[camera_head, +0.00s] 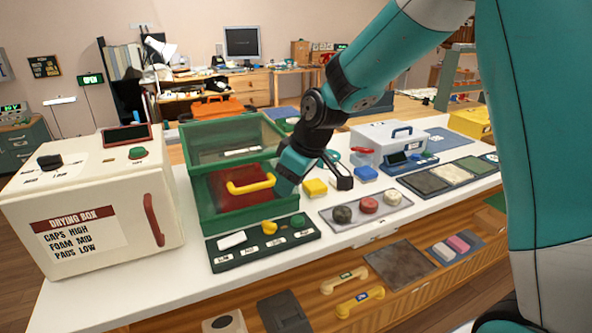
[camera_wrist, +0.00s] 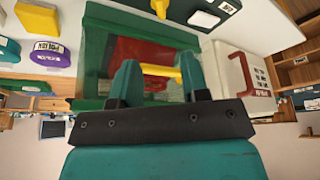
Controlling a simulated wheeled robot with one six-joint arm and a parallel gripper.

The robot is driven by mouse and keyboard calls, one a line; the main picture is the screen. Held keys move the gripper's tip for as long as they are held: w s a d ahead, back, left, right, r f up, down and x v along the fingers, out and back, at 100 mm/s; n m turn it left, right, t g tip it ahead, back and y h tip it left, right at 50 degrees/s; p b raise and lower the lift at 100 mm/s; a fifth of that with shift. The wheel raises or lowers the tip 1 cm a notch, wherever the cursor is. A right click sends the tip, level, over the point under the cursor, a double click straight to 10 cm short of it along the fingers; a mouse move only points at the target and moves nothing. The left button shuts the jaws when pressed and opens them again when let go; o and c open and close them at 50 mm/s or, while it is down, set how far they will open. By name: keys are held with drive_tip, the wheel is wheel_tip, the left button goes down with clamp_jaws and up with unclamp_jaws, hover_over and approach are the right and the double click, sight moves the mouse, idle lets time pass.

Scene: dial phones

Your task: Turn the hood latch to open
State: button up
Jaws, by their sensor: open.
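The green box (camera_head: 207,213) has a clear-paned, green-framed hood (camera_head: 190,141) at its back and a red panel inside. A yellow bar handle (camera_head: 236,188) lies across the red panel. My gripper (camera_head: 279,183) is at the handle's right end in the head view. In the wrist view, its two teal fingers stand apart with the yellow bar (camera_wrist: 160,71) showing between them; contact cannot be told. No part is legibly labelled hood latch.
The white drying box (camera_head: 110,200) with a red handle stands close at left.

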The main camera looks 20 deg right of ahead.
drive_tip(key=shift+v, duration=1.8)
drive_tip(key=shift+c, duration=0.2)
